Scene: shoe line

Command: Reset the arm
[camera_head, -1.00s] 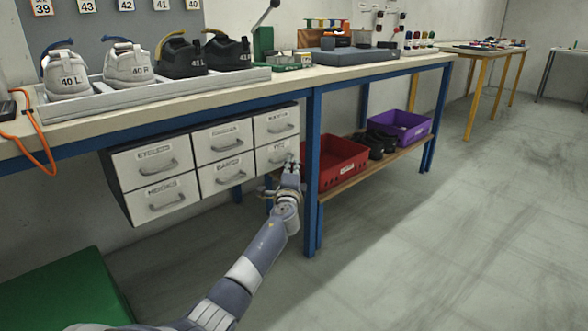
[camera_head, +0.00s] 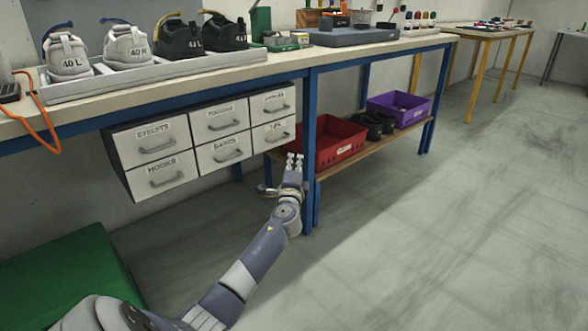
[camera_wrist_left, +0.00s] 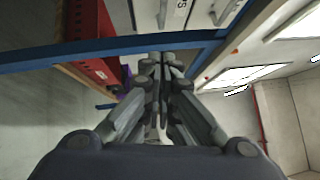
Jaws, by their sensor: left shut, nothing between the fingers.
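My left arm reaches in from the bottom of the head view. Its gripper (camera_head: 293,163) is shut and empty, in front of the blue table leg, just below and right of the drawer unit. In the left wrist view the gripper's fingers (camera_wrist_left: 158,75) are close together with nothing held between them. The white drawer unit (camera_head: 200,138) hangs under the bench, and all its drawers look closed. My right gripper does not show in either view.
The workbench (camera_head: 190,82) carries a tray of white and black shoes. A red crate (camera_head: 340,142) and a purple crate (camera_head: 400,108) stand on the lower shelf. A green block (camera_head: 65,268) is at the lower left. The floor at right is clear.

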